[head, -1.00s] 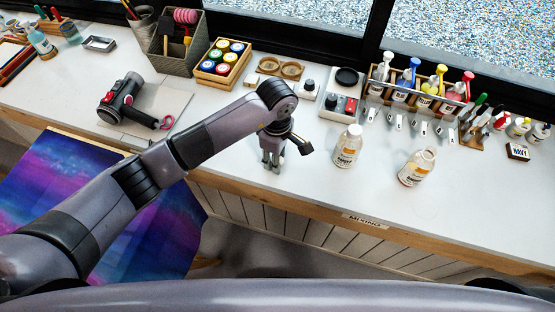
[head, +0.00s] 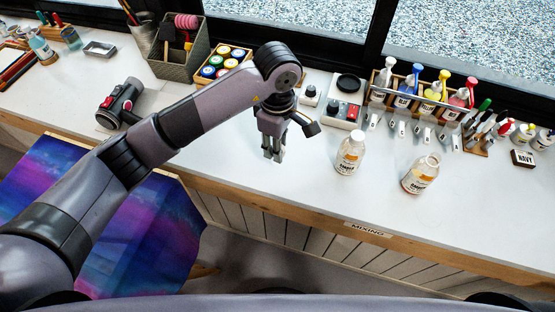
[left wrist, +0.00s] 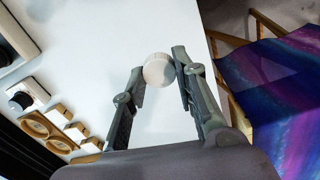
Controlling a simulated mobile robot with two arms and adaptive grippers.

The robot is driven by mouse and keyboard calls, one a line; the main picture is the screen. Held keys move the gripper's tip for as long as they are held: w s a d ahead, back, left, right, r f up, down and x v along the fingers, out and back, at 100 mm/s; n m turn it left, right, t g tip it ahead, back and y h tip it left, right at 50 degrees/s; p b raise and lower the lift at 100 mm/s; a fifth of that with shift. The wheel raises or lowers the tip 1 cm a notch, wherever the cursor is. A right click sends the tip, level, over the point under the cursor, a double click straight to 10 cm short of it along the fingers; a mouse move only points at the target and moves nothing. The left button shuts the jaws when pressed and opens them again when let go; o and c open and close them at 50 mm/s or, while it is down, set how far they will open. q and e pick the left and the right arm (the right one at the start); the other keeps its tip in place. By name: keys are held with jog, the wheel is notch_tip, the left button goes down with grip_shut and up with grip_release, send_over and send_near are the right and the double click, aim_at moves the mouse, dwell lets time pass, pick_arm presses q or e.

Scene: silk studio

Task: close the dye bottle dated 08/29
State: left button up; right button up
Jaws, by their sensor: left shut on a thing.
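My left gripper (head: 274,156) is over the white bench, left of two dye bottles. In the left wrist view its fingers (left wrist: 158,85) are shut on a round white cap (left wrist: 158,68) at their tips. One bottle (head: 348,155) stands upright with a white top. To its right, the other bottle (head: 420,175) has a neck that looks open, with no cap seen on it. Both have orange and white labels, but their dates are too small to read. My right gripper is not in view.
A rack of pump bottles (head: 420,95) stands behind the dye bottles. A black-knobbed device (head: 343,112) and a box of coloured jars (head: 222,64) are at the back. A hand tool (head: 118,103) lies at left.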

pick_arm(q)
notch_tip(320, 180, up, 12)
jog(key=b, duration=0.1)
jog(key=shift+b, duration=0.3)
jog(key=shift+f, duration=0.1)
jog(key=s+a+f+m, duration=0.3)
jog(key=s+a+m, duration=0.2)
jog(key=a, duration=0.4)
jog(key=s+a+f+m, duration=0.4)
jog(key=a+m, duration=0.3)
jog(key=a, duration=0.2)
jog(key=shift+s+a+f+m, duration=0.15)
jog(key=shift+s+a+m, duration=0.2)
jog(key=shift+s, duration=0.2)
